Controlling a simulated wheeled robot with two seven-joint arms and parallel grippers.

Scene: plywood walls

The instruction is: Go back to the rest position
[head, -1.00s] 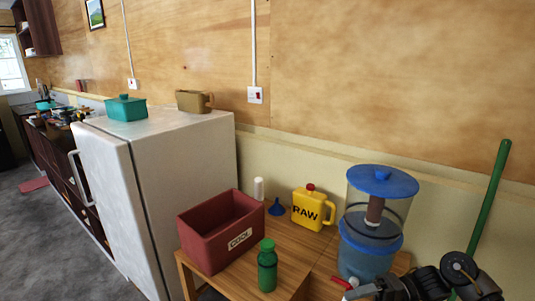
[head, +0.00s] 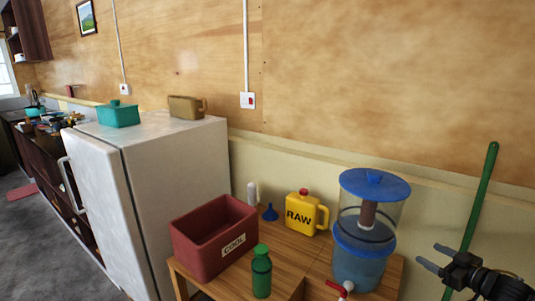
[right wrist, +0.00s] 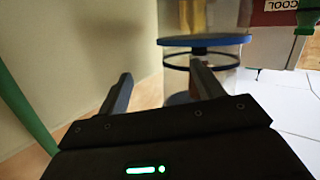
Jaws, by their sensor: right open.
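My right gripper (head: 430,257) is at the lower right in the head view, to the right of the water dispenser and apart from it. Its two fingers are spread and empty, and they also show in the right wrist view (right wrist: 160,85). The blue-lidded water dispenser (head: 360,262) with a red tap stands on the wooden table's right side. Its blue lid (right wrist: 205,40) shows beyond the fingers in the right wrist view. My left gripper is not in view.
The wooden table (head: 285,250) holds a red COOL box (head: 195,255), a green bottle (head: 262,275), a yellow RAW jug (head: 302,216) and a blue funnel (head: 270,212). A white fridge (head: 170,175) stands left. A green pole (head: 478,205) leans behind my right gripper.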

